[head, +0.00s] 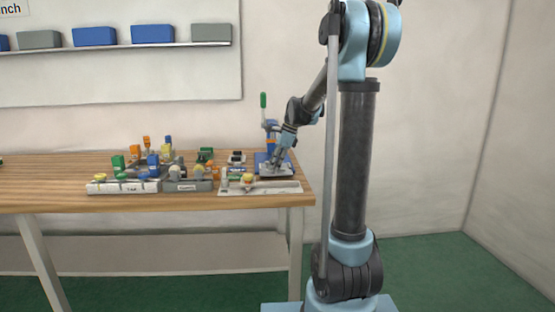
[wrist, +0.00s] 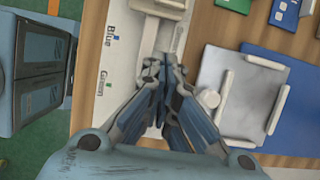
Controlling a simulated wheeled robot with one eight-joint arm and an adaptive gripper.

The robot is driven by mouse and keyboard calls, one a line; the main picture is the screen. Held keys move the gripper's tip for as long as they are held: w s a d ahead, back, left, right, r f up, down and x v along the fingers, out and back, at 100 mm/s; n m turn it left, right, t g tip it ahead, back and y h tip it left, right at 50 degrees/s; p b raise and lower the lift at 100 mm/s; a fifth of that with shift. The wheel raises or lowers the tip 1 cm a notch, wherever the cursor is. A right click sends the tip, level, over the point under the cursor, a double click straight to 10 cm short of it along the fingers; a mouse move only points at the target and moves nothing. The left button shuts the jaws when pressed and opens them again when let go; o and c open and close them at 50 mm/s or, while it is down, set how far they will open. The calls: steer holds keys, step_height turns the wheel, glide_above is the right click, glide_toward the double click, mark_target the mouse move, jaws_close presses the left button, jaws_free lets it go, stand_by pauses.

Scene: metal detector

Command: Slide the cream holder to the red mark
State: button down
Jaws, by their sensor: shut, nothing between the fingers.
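A cream holder (wrist: 163,7) is cut off by the top edge of the wrist view. It sits on a white board (wrist: 117,70) that carries a slot, a blue mark labelled "Blue" and a green mark labelled "Green". In the head view the board (head: 275,187) lies at the table's front right, with the cream holder (head: 247,184) toward its left. My gripper (wrist: 164,62) is shut and empty, its tips over the slot and apart from the holder. In the head view my gripper (head: 274,166) is near the board's right part. I cannot see the red mark.
A blue base (wrist: 265,85) with a grey plate and white bars lies right of my gripper in the wrist view. Labelled fixtures (head: 124,186) with coloured knobs crowd the table to the left. The wooden table's (head: 30,185) left part is mostly clear.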

mark_target(248, 180)
steer(key=x, duration=0.3)
steer(key=shift+s+a, duration=0.1)
steer(key=shift+a, duration=1.95)
steer(key=shift+a, duration=0.65)
